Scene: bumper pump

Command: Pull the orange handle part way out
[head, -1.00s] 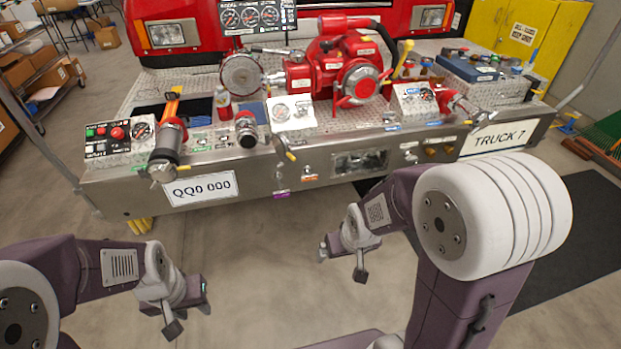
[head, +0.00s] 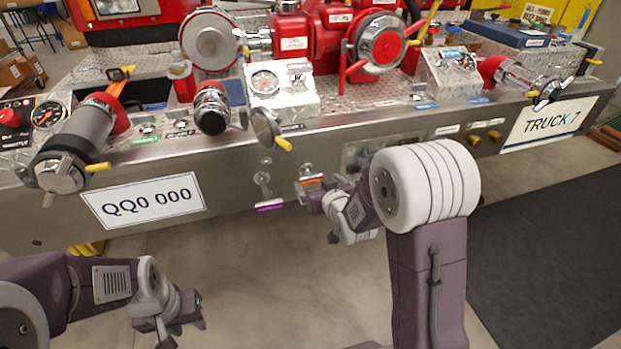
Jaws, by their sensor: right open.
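The orange handle (head: 312,182) is a small pull on the front face of the truck's steel bumper, right of the purple-tagged pull. It shows a metal knob with an orange piece just below it. My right gripper (head: 319,214) is open, just below and in front of the orange handle. One fingertip overlaps the handle's lower left in the picture; I cannot tell whether they touch. My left gripper (head: 183,326) is low at the left, open and empty, well away from the bumper.
A purple-tagged pull (head: 269,206) is close left of the orange one. A large capped pipe (head: 72,155) overhangs at the left.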

